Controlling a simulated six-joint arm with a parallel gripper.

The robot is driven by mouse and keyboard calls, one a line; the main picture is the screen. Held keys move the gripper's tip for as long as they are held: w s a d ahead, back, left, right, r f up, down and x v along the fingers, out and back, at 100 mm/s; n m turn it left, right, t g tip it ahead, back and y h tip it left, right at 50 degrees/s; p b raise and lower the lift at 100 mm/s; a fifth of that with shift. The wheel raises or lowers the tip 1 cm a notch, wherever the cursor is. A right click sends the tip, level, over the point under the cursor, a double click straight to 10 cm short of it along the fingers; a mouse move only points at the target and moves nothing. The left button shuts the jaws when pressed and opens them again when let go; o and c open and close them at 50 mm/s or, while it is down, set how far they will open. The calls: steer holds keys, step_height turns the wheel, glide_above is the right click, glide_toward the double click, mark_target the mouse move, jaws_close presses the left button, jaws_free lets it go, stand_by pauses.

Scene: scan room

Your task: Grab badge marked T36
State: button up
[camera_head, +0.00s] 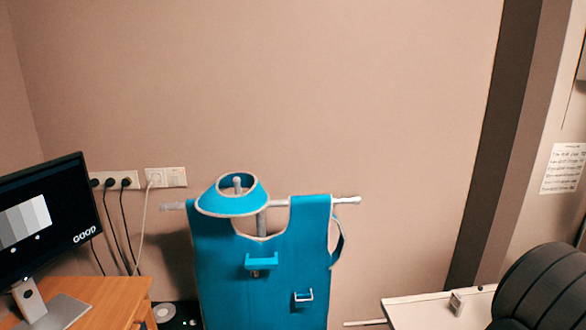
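A blue apron (225,265) hangs on a stand against the wall, with a blue collar (232,201) on top. A blue bracket-like piece (261,261) is on the apron's chest, with a small dark detail under it. A small white-edged piece (303,296) sits lower right on the apron. No marking T36 is readable, so I cannot tell which of these, if any, is the badge. My gripper is not in view.
A wooden desk (110,292) with a monitor (45,215) stands at the left; cables hang from wall sockets behind. The white table (415,308) is at lower right. A dark ribbed rounded shape (545,290) hides part of it. A printed sheet (563,168) hangs at far right.

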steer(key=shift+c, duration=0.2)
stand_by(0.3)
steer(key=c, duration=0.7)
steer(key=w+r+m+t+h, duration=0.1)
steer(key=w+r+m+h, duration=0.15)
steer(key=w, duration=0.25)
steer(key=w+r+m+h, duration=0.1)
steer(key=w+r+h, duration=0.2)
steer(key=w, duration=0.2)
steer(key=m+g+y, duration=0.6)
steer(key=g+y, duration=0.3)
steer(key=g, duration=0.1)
glide_toward(456, 298)
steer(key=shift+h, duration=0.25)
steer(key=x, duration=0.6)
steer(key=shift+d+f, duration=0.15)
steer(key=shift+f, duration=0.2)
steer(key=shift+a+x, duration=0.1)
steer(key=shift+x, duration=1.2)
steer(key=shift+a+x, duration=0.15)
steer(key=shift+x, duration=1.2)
